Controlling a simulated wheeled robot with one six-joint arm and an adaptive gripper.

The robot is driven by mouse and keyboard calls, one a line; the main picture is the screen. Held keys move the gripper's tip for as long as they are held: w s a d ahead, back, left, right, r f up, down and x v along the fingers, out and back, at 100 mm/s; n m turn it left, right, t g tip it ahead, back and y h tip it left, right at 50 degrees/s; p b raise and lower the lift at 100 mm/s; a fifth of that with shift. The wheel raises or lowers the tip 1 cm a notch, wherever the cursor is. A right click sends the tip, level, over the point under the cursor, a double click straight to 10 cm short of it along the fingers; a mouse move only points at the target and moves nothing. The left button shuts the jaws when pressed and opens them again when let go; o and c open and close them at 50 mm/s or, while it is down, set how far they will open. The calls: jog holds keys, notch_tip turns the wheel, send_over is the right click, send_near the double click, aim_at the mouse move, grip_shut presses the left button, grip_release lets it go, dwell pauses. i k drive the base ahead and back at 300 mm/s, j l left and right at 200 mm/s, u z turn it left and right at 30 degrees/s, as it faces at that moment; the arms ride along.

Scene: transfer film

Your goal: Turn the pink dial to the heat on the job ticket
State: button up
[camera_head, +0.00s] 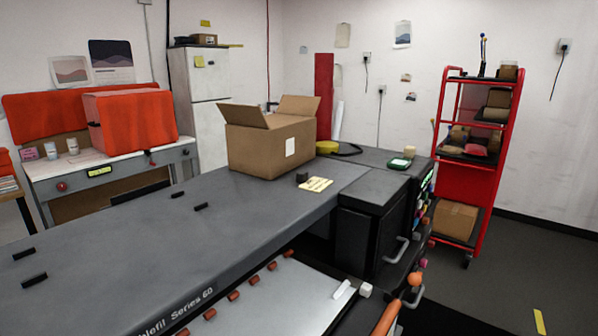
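A row of small coloured knobs (421,209) runs down the narrow right face of the dark machine, seen nearly edge-on. One looks pinkish, but I cannot tell for sure which is the pink dial or where it points. A small green display (427,180) glows above them. A yellow paper with lines of writing (316,184), perhaps the job ticket, lies on the grey machine top (250,215) in front of an open cardboard box (268,150). Its writing is too small to read. My gripper is not in view.
A red shelf trolley (475,195) with rolls and boxes stands at the right. An orange ball knob (415,279) and metal handles (397,250) stick out from the machine's front. Dark floor (530,255) is open between machine and trolley. A workbench (115,170) stands at the left.

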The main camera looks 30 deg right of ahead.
aim_at(422, 263)
jog(key=i+l+u, duration=0.15)
jog(key=l, duration=0.45)
jog(key=i+l+u, duration=0.15)
jog(key=l, duration=0.5)
jog(key=i+l+u, duration=0.15)
jog(key=l, duration=0.5)
jog(key=l+u, duration=0.15)
jog(key=l, duration=0.55)
jog(key=i+l, duration=0.1)
jog(key=l, duration=0.15)
jog(key=i+l, duration=0.1)
jog(key=l, duration=0.2)
jog(key=i+l+u, duration=0.1)
jog(key=l, duration=0.15)
jog(key=k+j+z, duration=0.15)
jog(key=z, duration=0.25)
jog(key=k+j+z, duration=0.1)
jog(key=k+z, duration=0.15)
jog(key=z, duration=0.15)
jog(key=k+z, duration=0.2)
jog(key=z, duration=0.2)
